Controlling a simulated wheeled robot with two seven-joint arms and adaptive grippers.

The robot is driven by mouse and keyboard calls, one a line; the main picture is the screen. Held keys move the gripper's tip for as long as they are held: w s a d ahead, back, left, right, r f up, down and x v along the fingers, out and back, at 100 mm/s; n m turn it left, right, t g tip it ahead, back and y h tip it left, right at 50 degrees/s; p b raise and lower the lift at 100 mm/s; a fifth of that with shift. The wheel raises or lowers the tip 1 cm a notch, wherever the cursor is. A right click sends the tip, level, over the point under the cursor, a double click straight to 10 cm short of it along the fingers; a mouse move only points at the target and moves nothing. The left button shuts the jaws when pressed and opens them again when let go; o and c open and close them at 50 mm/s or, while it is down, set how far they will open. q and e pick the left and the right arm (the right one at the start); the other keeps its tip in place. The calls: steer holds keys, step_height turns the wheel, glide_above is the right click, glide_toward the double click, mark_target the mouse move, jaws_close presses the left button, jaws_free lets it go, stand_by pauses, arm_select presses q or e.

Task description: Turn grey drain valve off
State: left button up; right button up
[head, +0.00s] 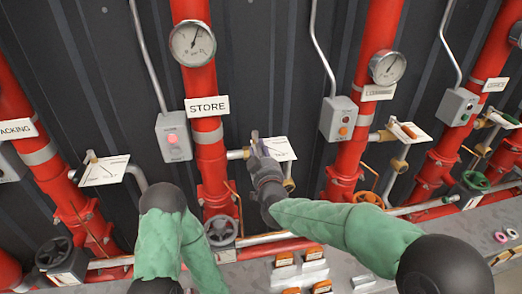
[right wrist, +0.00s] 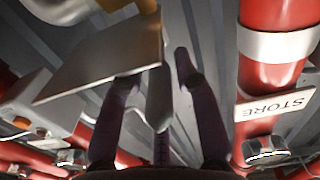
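A small drain valve with a tilted label plate (head: 279,148) sits on a side pipe to the right of the red STORE pipe (head: 210,140). My right gripper (head: 257,143) is at this valve, in front of the plate's left edge. In the right wrist view its two dark fingers (right wrist: 157,68) stand apart. A flat grey lever (right wrist: 160,95) shows between them, with gaps visible beside it. The label plate (right wrist: 100,62) lies by the left finger. Whether either finger touches the lever is unclear. My left arm is in view at the lower left, but its gripper is not.
A grey box with a red button (head: 173,138) is left of the STORE pipe. Another grey box (head: 339,118) is to the right. A grey handwheel (head: 221,230) is below. A similar label plate (head: 104,170) is at the left. Pipes and a low ledge fill the front.

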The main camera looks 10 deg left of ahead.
steer(key=shift+r, duration=0.15)
steer(key=shift+s, duration=0.1)
steer(key=shift+s+d, duration=0.2)
steer(key=shift+s, duration=0.1)
steer(key=v, duration=1.1)
